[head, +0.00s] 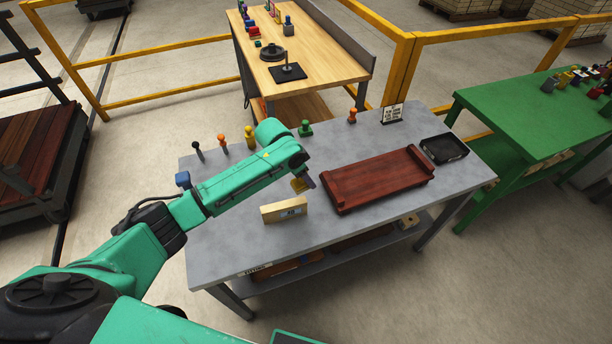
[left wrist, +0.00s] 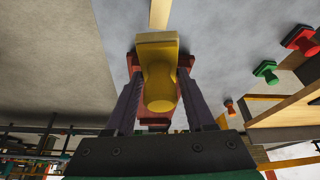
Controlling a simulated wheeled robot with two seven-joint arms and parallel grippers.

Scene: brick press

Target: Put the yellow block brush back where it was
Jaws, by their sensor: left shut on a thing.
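My left gripper (head: 306,180) reaches over the grey table from the left. It is shut on the yellow block brush (left wrist: 160,75), whose rounded handle and flat block show between the fingers in the left wrist view. In the head view a bit of the brush (head: 298,185) shows below the gripper, just behind a pale yellow block with a small label (head: 285,210). The rest is hidden by my arm. I cannot tell whether the brush touches the table. My right gripper is not in view.
A dark red tray (head: 425,177) lies right of the gripper, with a black tray (head: 463,149) beyond. Black (head: 198,151), orange (head: 222,143), yellow (head: 249,136), green (head: 305,129) and another orange (head: 352,117) knobbed piece stand along the back edge. The table's front left is clear.

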